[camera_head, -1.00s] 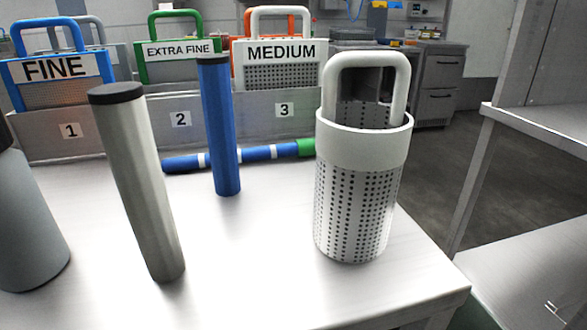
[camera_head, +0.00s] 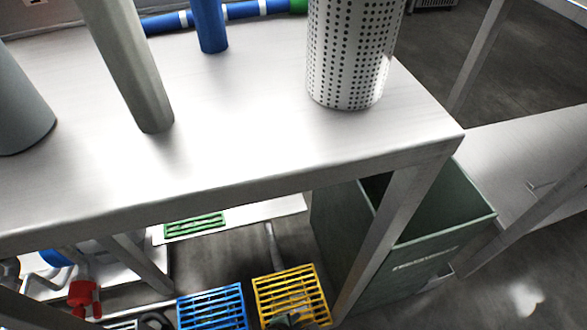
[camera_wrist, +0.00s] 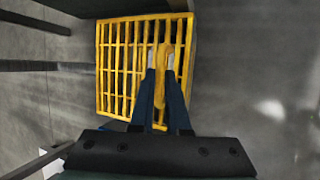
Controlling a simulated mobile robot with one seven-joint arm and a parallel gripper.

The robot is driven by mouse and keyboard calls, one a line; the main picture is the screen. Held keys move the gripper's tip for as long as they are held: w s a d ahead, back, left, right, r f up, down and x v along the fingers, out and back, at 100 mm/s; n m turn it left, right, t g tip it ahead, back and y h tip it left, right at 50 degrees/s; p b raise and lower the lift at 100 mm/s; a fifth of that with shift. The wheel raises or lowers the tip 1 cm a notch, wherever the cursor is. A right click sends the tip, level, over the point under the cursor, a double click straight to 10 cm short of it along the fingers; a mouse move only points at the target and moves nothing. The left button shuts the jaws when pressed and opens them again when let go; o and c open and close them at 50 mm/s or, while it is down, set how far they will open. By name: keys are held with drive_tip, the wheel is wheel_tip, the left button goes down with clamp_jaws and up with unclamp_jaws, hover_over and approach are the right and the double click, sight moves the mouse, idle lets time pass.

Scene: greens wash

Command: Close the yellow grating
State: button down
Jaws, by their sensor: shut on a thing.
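The yellow grating (camera_head: 291,293) is low near the floor, below the table's front edge, at the bottom middle of the head view. It fills the upper middle of the wrist view (camera_wrist: 115,70) as a yellow barred panel with a raised yellow handle (camera_wrist: 162,68). My gripper (camera_wrist: 162,80) is shut on that handle, with a dark blue finger on each side. In the head view only a dark part of my gripper shows at the grating's lower edge. I cannot tell whether the grating lies fully flat.
A blue grating (camera_head: 212,308) lies just left of the yellow one, and a green grating (camera_head: 194,225) lies farther back. A green bin (camera_head: 445,215) stands to the right, behind a table leg (camera_head: 385,240). The tabletop (camera_head: 230,130) overhangs the area. Red valve-like parts (camera_head: 84,298) are at lower left.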

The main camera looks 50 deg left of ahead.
drive_tip(key=shift+s+d+f, duration=0.25)
drive_tip(key=shift+d+f, duration=0.25)
drive_tip(key=shift+f, duration=0.2)
drive_tip(key=shift+d, duration=0.1)
drive_tip(key=c, duration=0.9)
unclamp_jaws()
drive_tip(key=shift+f, duration=0.1)
drive_tip(key=shift+a, duration=0.2)
drive_tip(key=shift+r, duration=0.3)
drive_tip(key=p+v, duration=0.8)
drive_tip(key=v, duration=0.4)
drive_tip(key=shift+s+r, duration=0.15)
drive_tip(key=shift+r, duration=0.1)
